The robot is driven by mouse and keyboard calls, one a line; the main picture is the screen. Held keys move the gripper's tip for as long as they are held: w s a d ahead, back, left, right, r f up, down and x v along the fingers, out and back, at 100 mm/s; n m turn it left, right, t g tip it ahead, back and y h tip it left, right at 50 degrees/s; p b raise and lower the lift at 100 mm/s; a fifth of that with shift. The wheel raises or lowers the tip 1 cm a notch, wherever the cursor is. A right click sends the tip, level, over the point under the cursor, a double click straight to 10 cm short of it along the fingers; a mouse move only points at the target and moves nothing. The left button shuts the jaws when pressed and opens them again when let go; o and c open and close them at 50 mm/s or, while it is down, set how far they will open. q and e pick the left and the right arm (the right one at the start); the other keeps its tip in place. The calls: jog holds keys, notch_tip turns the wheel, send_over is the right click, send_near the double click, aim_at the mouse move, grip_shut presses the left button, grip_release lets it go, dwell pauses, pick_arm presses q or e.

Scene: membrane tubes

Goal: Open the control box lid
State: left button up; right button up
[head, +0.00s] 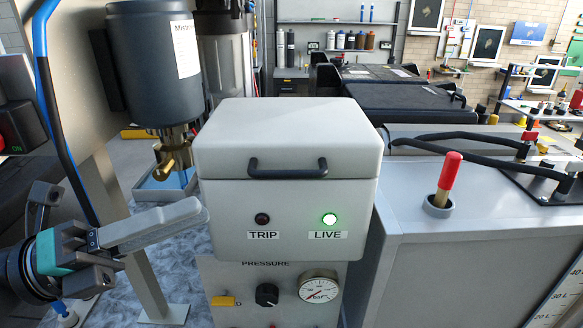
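The control box (290,225) stands upright in the middle of the head view. Its pale grey lid (288,125) lies flat and closed on top. A dark bar handle (288,172) runs across the lid's front edge. My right gripper is not in view.
A PRESSURE panel with a gauge (318,289) and black knob (267,295) sits below the box. A dark cylinder (155,65) with a brass valve (172,160) stands at left. At right, a grey tank (480,215) carries a red-handled lever (448,175) and black hoses.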

aim_at(291, 171)
pick_arm(q)
jog(key=p+x, duration=0.2)
jog(key=x, duration=0.3)
jog(key=p+x, duration=0.3)
jog(key=x, duration=0.3)
jog(key=shift+r, duration=0.25)
jog(key=shift+p+x, duration=0.45)
jog(key=shift+x, duration=0.35)
jog(key=shift+f, duration=0.2)
jog(key=shift+c, duration=0.2)
grip_shut()
